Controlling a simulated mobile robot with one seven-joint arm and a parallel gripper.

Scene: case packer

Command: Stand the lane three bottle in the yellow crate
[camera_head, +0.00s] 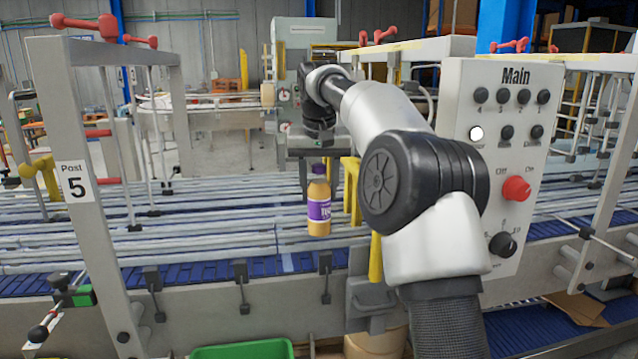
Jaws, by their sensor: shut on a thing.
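The bottle (319,208), with an orange-yellow body, a purple label and a purple cap, hangs upright from my gripper (319,167) near the middle of the head view. My gripper points down and is shut on the bottle at its cap. The bottle appears in front of the conveyor lanes; its exact height above them is hard to judge. I cannot make out a yellow crate in this view. Yellow upright parts (353,190) show just right of the bottle, partly hidden by my arm.
Railed conveyor lanes (220,215) run across the view. The Main control panel (502,150) stands right, close behind my arm. A green container (243,350) shows at the bottom edge, beside a tan rounded object (375,344).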

